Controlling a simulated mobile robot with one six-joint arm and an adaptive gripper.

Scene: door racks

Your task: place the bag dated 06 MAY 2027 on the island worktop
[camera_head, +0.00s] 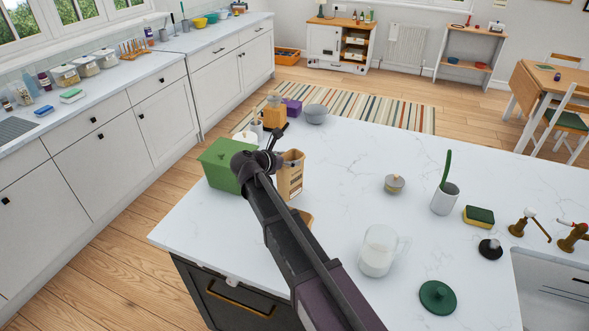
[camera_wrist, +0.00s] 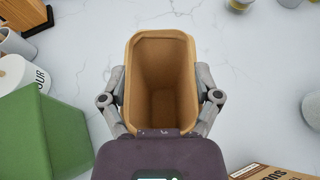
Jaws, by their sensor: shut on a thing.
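A tan-brown bag (camera_head: 291,173) with dark print stands upright over the island worktop (camera_head: 350,160), beside a green box. In the wrist view the bag (camera_wrist: 160,38) is seen from above as an open, hollow, rounded rectangle. My gripper (camera_head: 272,163) is shut on it, with one finger on each side, as the wrist view (camera_wrist: 161,92) shows. The date is too small to read. I cannot tell whether the bag's base touches the worktop. Another printed brown package (camera_wrist: 268,172) shows at the lower right of the wrist view; in the head view my arm mostly covers it.
The green box (camera_head: 216,165) is close on the left. A white canister (camera_wrist: 22,75), a wooden item (camera_head: 274,115) and a grey bowl (camera_head: 315,113) are behind. A lidded jar (camera_head: 394,183), glass jug (camera_head: 377,252) and white pot (camera_head: 445,200) stand to the right, with clear worktop between.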

